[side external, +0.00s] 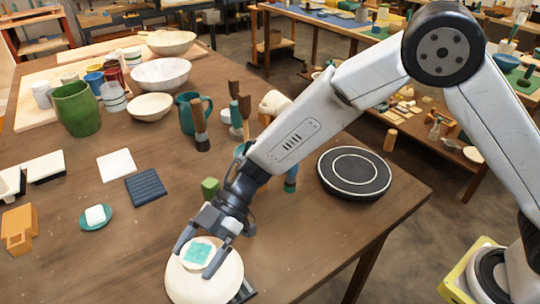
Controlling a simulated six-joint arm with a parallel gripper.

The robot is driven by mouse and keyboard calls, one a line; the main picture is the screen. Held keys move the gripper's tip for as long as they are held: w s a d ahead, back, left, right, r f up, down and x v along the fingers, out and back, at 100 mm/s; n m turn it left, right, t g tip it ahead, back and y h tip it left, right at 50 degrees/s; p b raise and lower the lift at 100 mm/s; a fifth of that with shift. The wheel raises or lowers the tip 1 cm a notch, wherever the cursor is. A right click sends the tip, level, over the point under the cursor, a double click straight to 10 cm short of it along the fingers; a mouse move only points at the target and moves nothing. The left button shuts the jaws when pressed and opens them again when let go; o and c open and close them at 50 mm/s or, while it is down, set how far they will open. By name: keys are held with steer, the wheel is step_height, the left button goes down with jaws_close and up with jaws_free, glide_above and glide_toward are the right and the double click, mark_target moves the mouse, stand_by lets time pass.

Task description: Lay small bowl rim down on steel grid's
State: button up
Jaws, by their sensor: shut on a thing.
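The small bowl (228,284) is cream and shows its underside, with a teal square on its round foot, so it is upside down. My gripper (198,256) points down over it, with its fingers on either side of the foot, shut on it. A dark edge (245,292) sticks out from under the bowl at lower right; it may be the steel grid, mostly hidden by the bowl. I cannot tell whether the rim touches it.
A dark blue ribbed square (145,187), a white tile (116,165) and a teal dish with a white block (95,216) lie to the left. A black turntable (354,173) is at right. Bowls and mugs fill the back.

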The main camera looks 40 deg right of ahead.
mark_target(201, 264)
steer(key=shift+f, duration=0.25)
steer(key=shift+f, duration=0.1)
steer(key=shift+f, duration=1.35)
steer(key=shift+f, duration=1)
stand_by(1.3)
steer(key=o, duration=1.2)
steer(key=shift+r, duration=0.1)
steer(key=shift+r, duration=2.9)
